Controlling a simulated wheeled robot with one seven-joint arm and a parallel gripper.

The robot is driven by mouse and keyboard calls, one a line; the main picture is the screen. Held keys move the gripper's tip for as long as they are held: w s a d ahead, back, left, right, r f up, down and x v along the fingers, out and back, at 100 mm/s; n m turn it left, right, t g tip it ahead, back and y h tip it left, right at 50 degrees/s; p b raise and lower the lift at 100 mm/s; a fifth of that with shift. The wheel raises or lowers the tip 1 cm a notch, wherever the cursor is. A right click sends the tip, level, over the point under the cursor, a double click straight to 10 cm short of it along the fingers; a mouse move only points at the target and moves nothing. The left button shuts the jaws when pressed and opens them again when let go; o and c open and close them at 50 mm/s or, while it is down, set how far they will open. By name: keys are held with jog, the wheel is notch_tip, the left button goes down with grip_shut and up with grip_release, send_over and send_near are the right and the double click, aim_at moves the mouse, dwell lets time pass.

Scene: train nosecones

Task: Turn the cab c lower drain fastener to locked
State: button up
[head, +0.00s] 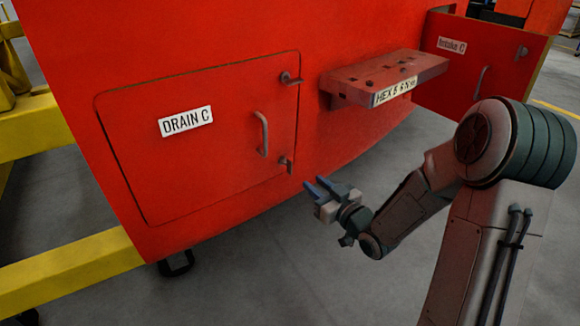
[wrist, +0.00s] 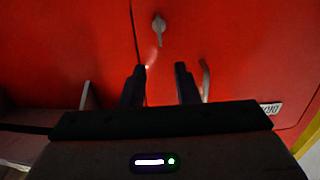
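The red drain panel (head: 200,160) is closed, with a "DRAIN C" label (head: 186,121). Its lower fastener (head: 287,163) is a small grey latch at the lower right edge. In the wrist view, which appears turned over, a fastener (wrist: 158,28), apparently the lower one, is beside the panel seam. Its narrow end points down the picture, roughly along the seam. My gripper (head: 316,184) is open and empty, just right of and below the lower fastener. In the wrist view its two fingers (wrist: 161,70) are apart, with the fastener beyond them, not between them.
The panel's upper fastener (head: 288,79) points right. A curved handle (head: 262,134) stands out near the lower fastener; it shows beside my finger in the wrist view (wrist: 205,80). A red shelf (head: 385,75) with a hex label juts out above my gripper. The open intake door (head: 475,70) is farther right.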

aim_at(290, 161)
jog(key=b+x, duration=0.2)
jog(key=x, duration=1)
jog(key=shift+w+a, duration=0.1)
jog(key=shift+a, duration=0.1)
grip_shut()
